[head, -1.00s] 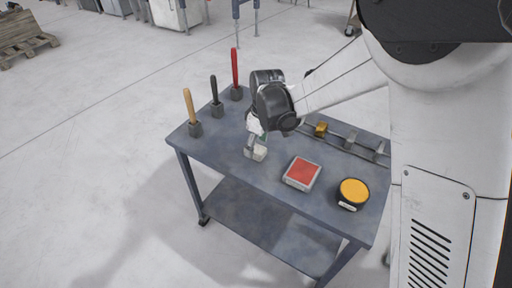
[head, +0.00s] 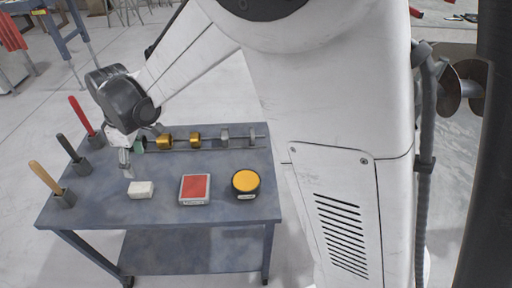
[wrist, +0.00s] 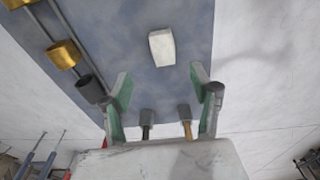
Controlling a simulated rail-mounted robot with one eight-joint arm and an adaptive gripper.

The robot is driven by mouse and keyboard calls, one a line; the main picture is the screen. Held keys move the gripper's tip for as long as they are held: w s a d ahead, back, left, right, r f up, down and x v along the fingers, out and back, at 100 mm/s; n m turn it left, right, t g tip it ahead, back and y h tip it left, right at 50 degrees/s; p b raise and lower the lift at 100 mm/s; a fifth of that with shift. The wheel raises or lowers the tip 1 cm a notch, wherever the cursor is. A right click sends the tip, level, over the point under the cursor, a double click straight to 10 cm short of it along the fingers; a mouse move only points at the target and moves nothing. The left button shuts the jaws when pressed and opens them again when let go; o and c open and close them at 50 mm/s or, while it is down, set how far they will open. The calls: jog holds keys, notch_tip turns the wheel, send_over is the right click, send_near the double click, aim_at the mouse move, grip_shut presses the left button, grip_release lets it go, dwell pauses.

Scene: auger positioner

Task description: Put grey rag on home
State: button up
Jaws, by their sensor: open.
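A small pale, off-white block-like piece, which looks like the grey rag (head: 140,189), lies on the blue-grey table (head: 105,215) toward its front left. It also shows in the wrist view as a pale rag (wrist: 161,47) beyond the fingertips. My gripper (head: 125,166) is above the table, just behind the rag and apart from it. In the wrist view my gripper (wrist: 160,80) has its two green-lined fingers spread with nothing between them. No spot marked as home can be made out.
Tools with red (head: 81,115), black (head: 68,147) and tan (head: 45,177) handles stand in holders at the left. A red-topped tin (head: 194,188) and a round yellow-topped tin (head: 245,182) sit right of the rag. A rod with gold rings (head: 164,142) runs along the back.

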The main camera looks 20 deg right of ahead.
jog(key=s+d+r+m+t, duration=0.1)
jog(key=s+d+r+m, duration=0.2)
jog(key=d, duration=0.4)
jog(key=s+d+r+m+t, duration=0.1)
jog(key=s+d+r+m, duration=0.1)
jog(key=d+r, duration=0.35)
jog(key=s+d+r+m+t, duration=0.1)
jog(key=s+d+r+m, duration=0.15)
jog(key=d, duration=0.45)
jog(key=s+d+m+t+h, duration=0.1)
jog(key=s+d+m+t, duration=0.2)
jog(key=s+d, duration=1)
jog(key=m, duration=0.3)
jog(key=shift+d+m, duration=0.35)
jog(key=shift+d, duration=0.05)
